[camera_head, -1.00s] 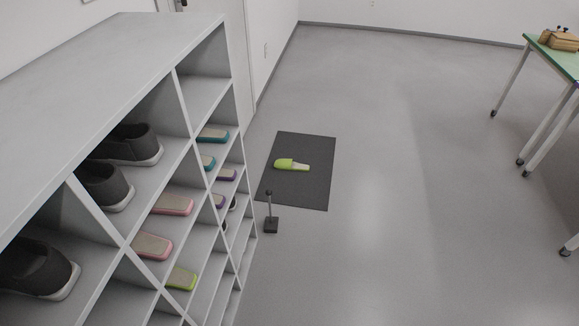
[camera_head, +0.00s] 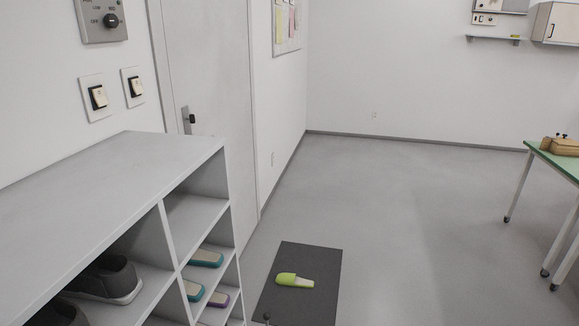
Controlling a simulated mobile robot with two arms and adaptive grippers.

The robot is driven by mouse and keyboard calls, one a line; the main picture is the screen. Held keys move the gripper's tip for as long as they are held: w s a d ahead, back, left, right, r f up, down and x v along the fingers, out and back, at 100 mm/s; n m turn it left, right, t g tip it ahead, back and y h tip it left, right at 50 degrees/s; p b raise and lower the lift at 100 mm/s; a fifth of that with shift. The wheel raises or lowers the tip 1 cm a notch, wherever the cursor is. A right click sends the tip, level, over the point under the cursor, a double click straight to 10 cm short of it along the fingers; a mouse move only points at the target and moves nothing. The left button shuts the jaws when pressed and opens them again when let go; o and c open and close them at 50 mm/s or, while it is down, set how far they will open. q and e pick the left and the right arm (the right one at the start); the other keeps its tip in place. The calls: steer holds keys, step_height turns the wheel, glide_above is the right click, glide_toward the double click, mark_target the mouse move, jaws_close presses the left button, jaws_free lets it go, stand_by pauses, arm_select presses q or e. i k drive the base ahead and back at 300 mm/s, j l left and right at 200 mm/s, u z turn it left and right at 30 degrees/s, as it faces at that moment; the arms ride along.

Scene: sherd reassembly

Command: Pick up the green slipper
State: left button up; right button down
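A green slipper (camera_head: 293,281) lies on a dark mat (camera_head: 325,262) on the floor, just right of the shoe shelf. Its bright green toe part points left and its paler sole points right. Nothing covers it. Neither of my grippers shows in the head view.
The grey shoe shelf (camera_head: 150,152) fills the lower left and holds dark shoes (camera_head: 105,279), teal slippers (camera_head: 205,258) and a purple-edged slipper (camera_head: 218,299). A door (camera_head: 210,100) stands behind it. A green-topped table (camera_head: 556,160) stands at the right. The floor between is clear.

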mark_target(283, 279)
steer(key=i+l+u, duration=0.3)
steer(key=i+l, duration=0.65)
steer(key=i+l+u, duration=0.25)
steer(key=i+l, duration=0.85)
steer(key=l, duration=0.1)
